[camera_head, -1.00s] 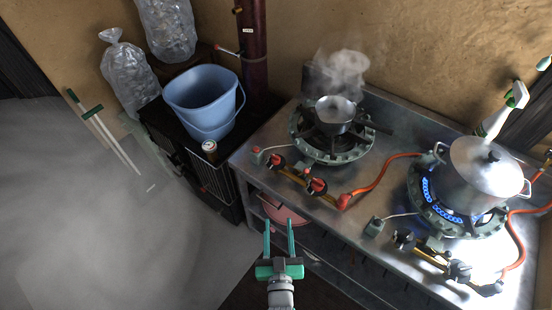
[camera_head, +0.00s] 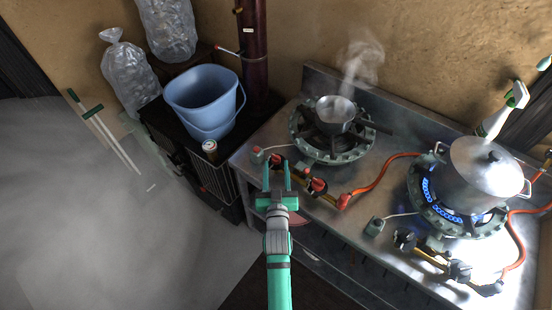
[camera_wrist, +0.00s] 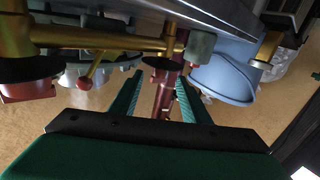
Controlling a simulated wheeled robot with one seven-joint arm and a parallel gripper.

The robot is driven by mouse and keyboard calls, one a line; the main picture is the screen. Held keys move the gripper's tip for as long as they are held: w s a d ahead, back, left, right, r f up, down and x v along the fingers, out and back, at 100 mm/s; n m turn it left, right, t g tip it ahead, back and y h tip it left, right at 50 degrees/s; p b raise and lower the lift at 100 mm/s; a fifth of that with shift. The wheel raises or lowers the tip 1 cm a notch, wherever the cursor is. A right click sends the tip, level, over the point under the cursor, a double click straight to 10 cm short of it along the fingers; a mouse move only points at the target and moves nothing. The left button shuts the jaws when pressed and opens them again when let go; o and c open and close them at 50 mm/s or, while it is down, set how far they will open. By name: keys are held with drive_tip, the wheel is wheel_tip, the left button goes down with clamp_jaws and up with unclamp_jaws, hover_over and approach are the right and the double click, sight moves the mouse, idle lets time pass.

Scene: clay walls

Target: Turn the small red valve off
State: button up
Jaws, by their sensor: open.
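On the counter's front edge, a brass gas pipe carries two red-and-black valve knobs, the left knob (camera_head: 277,160) and the right knob (camera_head: 317,187). A small red ball-ended lever (camera_wrist: 85,83) shows on the brass pipe in the wrist view. My gripper (camera_head: 277,172) is open and empty at the front edge. In the head view its fingertips overlap the area of the left knob; contact cannot be told. In the wrist view its two green fingers (camera_wrist: 155,92) are spread, with a dark red pipe (camera_wrist: 164,100) visible between them.
A small steaming pan (camera_head: 335,110) sits on the left burner (camera_head: 300,140). A large pot (camera_head: 485,175) stands over blue flames at the right. An orange hose (camera_head: 375,177) crosses the counter. A blue bucket (camera_head: 203,100) and a can (camera_head: 209,147) stand at the left.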

sight(276, 162)
drive_tip(key=shift+w+a, duration=0.1)
drive_tip(key=shift+w, duration=2.2)
drive_tip(key=c, duration=1)
